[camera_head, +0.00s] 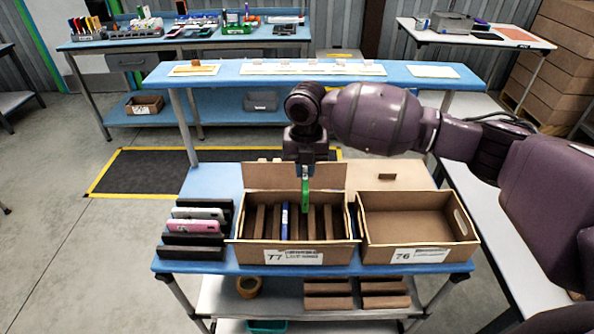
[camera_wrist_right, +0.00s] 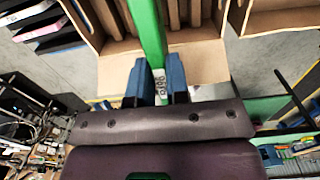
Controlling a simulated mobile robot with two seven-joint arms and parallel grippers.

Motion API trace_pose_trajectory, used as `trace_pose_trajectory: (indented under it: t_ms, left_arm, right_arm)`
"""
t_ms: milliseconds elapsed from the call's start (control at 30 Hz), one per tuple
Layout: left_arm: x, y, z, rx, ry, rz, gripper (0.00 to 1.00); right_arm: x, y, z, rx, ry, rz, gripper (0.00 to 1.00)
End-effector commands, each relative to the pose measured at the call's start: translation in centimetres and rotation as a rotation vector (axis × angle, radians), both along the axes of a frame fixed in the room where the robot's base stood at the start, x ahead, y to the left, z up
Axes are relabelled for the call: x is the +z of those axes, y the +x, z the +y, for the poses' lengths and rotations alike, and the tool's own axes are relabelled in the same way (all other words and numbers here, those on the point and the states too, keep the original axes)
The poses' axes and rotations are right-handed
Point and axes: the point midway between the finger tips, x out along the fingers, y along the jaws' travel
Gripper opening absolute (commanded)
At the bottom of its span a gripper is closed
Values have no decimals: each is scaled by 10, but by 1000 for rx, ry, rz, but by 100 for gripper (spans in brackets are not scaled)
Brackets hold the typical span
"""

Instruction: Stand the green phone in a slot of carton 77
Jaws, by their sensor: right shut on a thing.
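The green phone (camera_head: 305,194) is upright in my right gripper (camera_head: 305,172), over the slots of carton 77 (camera_head: 283,256). In the right wrist view the green phone (camera_wrist_right: 147,32) runs up from between the two blue fingertips (camera_wrist_right: 158,85), which are shut on it. Carton 77 is open, with brown dividers and a blue item (camera_head: 284,220) standing in one slot. The phone's lower end is near the dividers; I cannot tell whether it has entered a slot. My left gripper is not in view.
Carton 76 (camera_head: 418,257), open and seemingly empty, stands right of carton 77. A dark rack (camera_head: 192,252) with a white phone (camera_head: 197,214) and a pink phone (camera_head: 193,227) stands to the left. A raised blue shelf (camera_head: 310,76) spans behind the arm.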

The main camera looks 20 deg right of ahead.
Motion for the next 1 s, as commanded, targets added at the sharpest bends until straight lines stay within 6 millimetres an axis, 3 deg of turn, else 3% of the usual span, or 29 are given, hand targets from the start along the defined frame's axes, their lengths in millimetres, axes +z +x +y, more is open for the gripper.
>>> trace_pose_trajectory:
  t_ms: [267, 400, 1000]
  left_arm:
    - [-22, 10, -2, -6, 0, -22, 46]
    - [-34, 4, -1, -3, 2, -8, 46]
    - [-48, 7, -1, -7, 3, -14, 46]
  right_arm:
    - [-49, 0, 1, 1, 2, 2, 0]
    - [-66, 0, 0, 0, 1, 2, 0]
    - [-86, 0, 0, 0, 1, -1, 0]
